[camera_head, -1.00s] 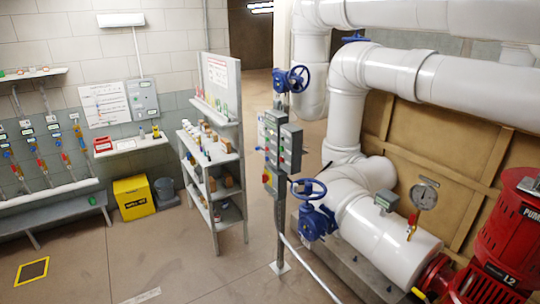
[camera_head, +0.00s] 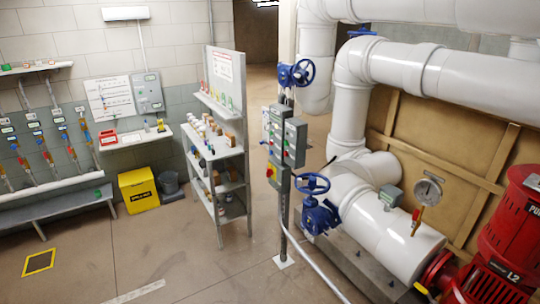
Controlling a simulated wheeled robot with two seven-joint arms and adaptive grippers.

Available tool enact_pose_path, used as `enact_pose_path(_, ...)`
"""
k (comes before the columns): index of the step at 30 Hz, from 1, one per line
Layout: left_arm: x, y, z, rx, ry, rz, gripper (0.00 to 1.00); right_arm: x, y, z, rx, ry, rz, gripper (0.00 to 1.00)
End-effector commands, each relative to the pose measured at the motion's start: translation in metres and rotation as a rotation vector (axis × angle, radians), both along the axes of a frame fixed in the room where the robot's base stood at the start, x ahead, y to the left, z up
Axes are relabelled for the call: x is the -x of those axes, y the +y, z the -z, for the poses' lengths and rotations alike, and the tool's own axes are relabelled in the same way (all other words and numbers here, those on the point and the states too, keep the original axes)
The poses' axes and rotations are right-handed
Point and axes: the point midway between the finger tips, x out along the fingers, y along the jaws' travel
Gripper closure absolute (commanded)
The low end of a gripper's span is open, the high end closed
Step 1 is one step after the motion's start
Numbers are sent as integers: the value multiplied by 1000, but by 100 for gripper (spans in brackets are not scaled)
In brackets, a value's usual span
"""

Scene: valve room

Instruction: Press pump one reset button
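A post in the middle of the view carries grey control boxes (camera_head: 284,140) with small red, green and other coloured buttons. The buttons are too small to read, so I cannot tell which one is the pump one reset button. A box with a red knob on yellow (camera_head: 271,172) sits lower on the same post. A red pump (camera_head: 507,235) marked L2 stands at the lower right. Neither of my grippers shows in the head view.
A grey shelf rack (camera_head: 218,160) with bottles and boxes stands left of the post. Blue handwheels (camera_head: 313,184), white pipes (camera_head: 395,238) and a gauge (camera_head: 428,191) crowd the right. A yellow bin (camera_head: 137,190) stands by the wall.

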Motion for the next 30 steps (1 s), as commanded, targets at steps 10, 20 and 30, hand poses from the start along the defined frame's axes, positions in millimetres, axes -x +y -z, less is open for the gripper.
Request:
enact_pose_path(10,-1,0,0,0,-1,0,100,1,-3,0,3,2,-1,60)
enact_pose_path(20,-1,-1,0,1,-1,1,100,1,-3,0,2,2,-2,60)
enact_pose_path(30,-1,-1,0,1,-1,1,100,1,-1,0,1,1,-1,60)
